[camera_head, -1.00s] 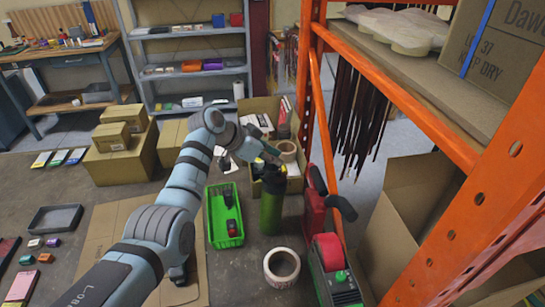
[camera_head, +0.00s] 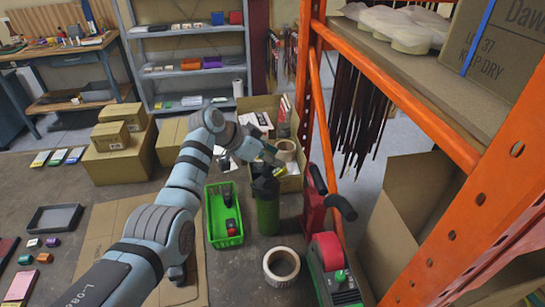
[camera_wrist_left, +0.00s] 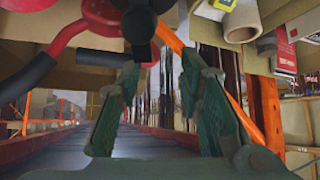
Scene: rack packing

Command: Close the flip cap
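A green bottle (camera_head: 268,215) stands upright on the work surface, right of the green crate. Its black top (camera_head: 265,188) shows in the head view; I cannot clearly tell how far the flip cap is open. My left gripper (camera_head: 270,162) is just above and behind the bottle top, partly lost against dark parts. In the left wrist view, my left gripper (camera_wrist_left: 164,68) has its two green fingers apart with nothing clearly between them. A dark rounded thing, perhaps the bottle top, shows at the upper edge there. My right gripper is not in view.
A green crate (camera_head: 209,228) with dark and red items stands left of the bottle. A red tool with black handles (camera_head: 314,205) stands close on its right. A tape roll (camera_head: 281,267) lies in front. The orange rack (camera_head: 440,235) bounds the right side.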

